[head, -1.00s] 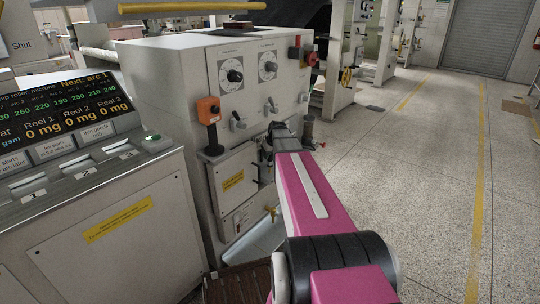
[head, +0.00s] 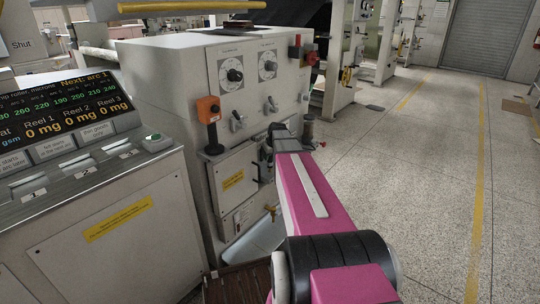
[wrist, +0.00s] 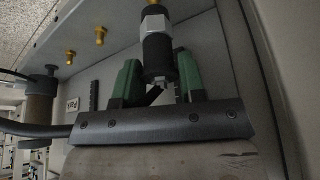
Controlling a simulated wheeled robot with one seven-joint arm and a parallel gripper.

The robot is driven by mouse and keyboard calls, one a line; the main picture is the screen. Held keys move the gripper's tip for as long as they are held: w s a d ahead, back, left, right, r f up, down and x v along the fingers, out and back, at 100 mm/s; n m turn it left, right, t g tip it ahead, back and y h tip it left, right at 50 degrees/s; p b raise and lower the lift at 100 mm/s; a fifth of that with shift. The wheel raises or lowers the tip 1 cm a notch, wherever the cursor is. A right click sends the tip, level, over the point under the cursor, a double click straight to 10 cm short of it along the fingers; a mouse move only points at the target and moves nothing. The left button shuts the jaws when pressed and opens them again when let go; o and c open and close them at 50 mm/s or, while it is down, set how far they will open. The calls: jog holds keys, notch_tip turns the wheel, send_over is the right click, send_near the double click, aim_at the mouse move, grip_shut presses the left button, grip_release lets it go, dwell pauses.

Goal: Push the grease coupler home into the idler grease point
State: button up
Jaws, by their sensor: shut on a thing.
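The grease coupler (wrist: 157,57) shows in the wrist view as a black sleeve with a silver hexagonal collar at its upper end. My gripper (wrist: 159,72) has its two green fingers on either side of the sleeve, shut on it. A brass fitting (wrist: 152,2) shows at the top edge, in line with the collar and right at its end. I cannot tell how far the collar sits over it. Two more brass fittings (wrist: 98,35) (wrist: 69,56) stand free on the grey panel to the left. In the head view my pink arm hides the fingers and coupler.
The grey machine cabinet (head: 160,90) with dials and levers stands around the work spot. In the wrist view, a brownish cylinder (wrist: 39,107) with a dark cap stands at left, and a panel wall (wrist: 240,60) is close at right. Open floor (head: 410,180) lies right of my arm.

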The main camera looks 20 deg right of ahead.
jog(key=shift+f, duration=1.45)
jog(key=o, duration=1.2)
jog(key=shift+c, duration=0.2)
jog(key=a+v, duration=0.1)
jog(key=v, duration=0.9)
jog(key=shift+s+d+r, duration=0.2)
jog(key=shift+d+r, duration=0.2)
jog(key=shift+d, duration=0.1)
